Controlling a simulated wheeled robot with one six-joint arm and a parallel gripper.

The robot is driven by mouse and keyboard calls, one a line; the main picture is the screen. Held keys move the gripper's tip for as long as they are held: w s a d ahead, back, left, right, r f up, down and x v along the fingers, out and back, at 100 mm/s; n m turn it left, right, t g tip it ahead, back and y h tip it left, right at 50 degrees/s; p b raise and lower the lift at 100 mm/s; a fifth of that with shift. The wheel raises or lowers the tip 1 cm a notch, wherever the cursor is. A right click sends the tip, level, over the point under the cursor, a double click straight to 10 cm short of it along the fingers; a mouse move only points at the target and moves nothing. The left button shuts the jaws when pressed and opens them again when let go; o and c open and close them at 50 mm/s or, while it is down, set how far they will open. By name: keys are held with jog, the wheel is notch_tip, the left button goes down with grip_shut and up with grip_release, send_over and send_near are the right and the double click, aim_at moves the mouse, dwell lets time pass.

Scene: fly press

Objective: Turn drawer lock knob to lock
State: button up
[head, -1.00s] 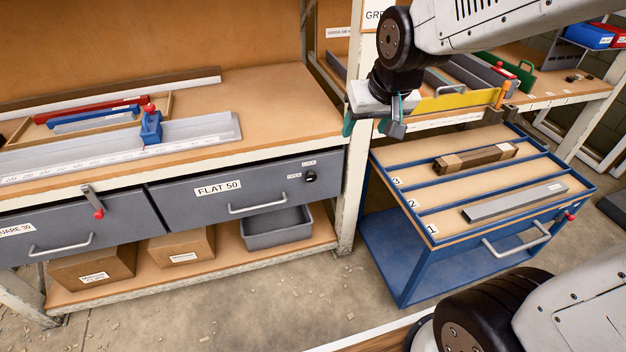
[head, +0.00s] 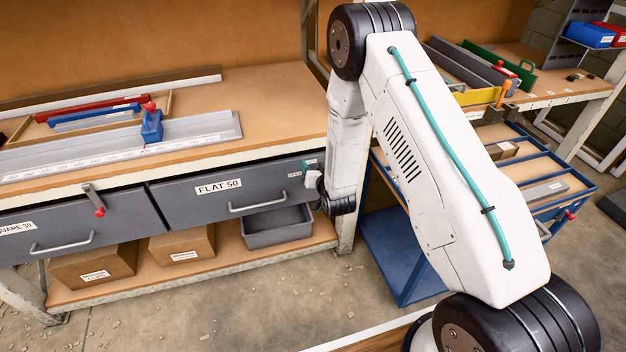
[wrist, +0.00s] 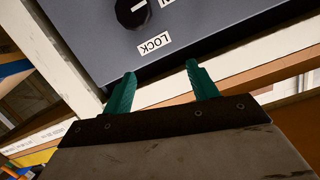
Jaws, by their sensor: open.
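The black drawer lock knob (wrist: 131,12) shows at the top of the wrist view on the grey drawer front, cut by the frame edge. A white LOCK label (wrist: 155,44) is beside it, and part of a second label shows. My gripper (wrist: 160,82) is open with two green fingers, empty, apart from the knob and offset toward the drawer's edge. In the head view the FLAT 50 drawer (head: 260,192) is shut. My gripper and wrist are at its right end and hide the knob there.
A bar drawer handle (head: 258,203) sticks out below the FLAT 50 label. A grey bin (head: 278,227) stands on the shelf below. A blue cart (head: 395,265) stands to the right, partly behind my arm. The workbench top (head: 270,95) is above the drawer.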

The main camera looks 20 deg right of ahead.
jog(key=s+f+t, duration=0.2)
jog(key=s+f, duration=0.3)
jog(key=f, duration=0.3)
jog(key=w, duration=0.7)
jog(key=shift+w, duration=0.35)
grip_shut()
jog(key=shift+a, duration=0.2)
